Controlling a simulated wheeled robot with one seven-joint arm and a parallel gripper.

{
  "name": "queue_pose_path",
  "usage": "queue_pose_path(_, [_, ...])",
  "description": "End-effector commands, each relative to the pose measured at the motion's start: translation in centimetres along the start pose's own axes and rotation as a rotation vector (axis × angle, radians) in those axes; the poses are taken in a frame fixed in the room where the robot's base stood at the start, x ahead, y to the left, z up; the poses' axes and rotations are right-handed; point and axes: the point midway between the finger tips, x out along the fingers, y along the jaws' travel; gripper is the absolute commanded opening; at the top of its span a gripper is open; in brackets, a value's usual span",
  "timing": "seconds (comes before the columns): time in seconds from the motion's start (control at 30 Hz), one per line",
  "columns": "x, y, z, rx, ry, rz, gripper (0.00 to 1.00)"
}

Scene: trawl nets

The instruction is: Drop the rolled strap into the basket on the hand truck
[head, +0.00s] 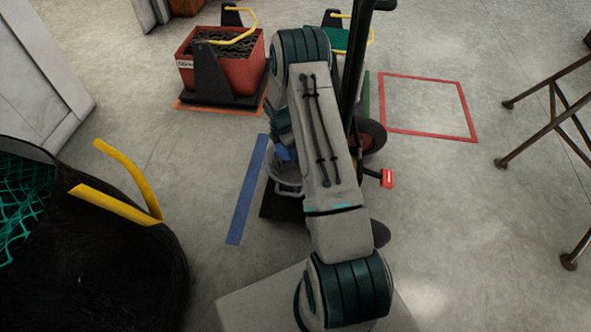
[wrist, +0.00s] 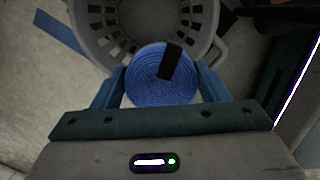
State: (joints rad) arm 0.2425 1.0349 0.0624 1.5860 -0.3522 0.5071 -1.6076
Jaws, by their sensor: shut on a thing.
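A rolled blue strap (wrist: 150,80) with a short black tab shows in the wrist view. My gripper (wrist: 160,82) is shut on it, one finger on each side. The grey slotted basket (wrist: 105,40) lies just beyond and below the strap in the wrist view, and the strap overlaps its near rim in the picture. In the head view the basket (head: 286,189) is mostly hidden behind my arm. The hand truck (head: 352,60) stands upright behind my arm, with its dark wheel (head: 372,136) to the right.
A red crate (head: 222,72) with dark contents stands at the back left. A black container with green netting (head: 22,205) and yellow handles fills the left front. A blue floor strip (head: 248,190) lies beside the basket. Metal trestle legs (head: 550,115) stand right. The red floor square (head: 428,106) is empty.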

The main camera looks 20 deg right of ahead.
Motion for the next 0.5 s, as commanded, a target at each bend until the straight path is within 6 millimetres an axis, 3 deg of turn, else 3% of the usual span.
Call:
queue_pose_path(0.03, [3.7,0.1,0.2,-0.061,0.001,0.008,0.36])
queue_pose_path(0.2, [9.6,0.2,1.1,-0.268,0.001,0.033,0.36])
queue_pose_path(0.3, [11.9,0.3,1.4,-0.357,0.001,0.045,0.36])
queue_pose_path(0.5, [14.1,0.3,1.7,-0.447,0.0,0.055,0.36])
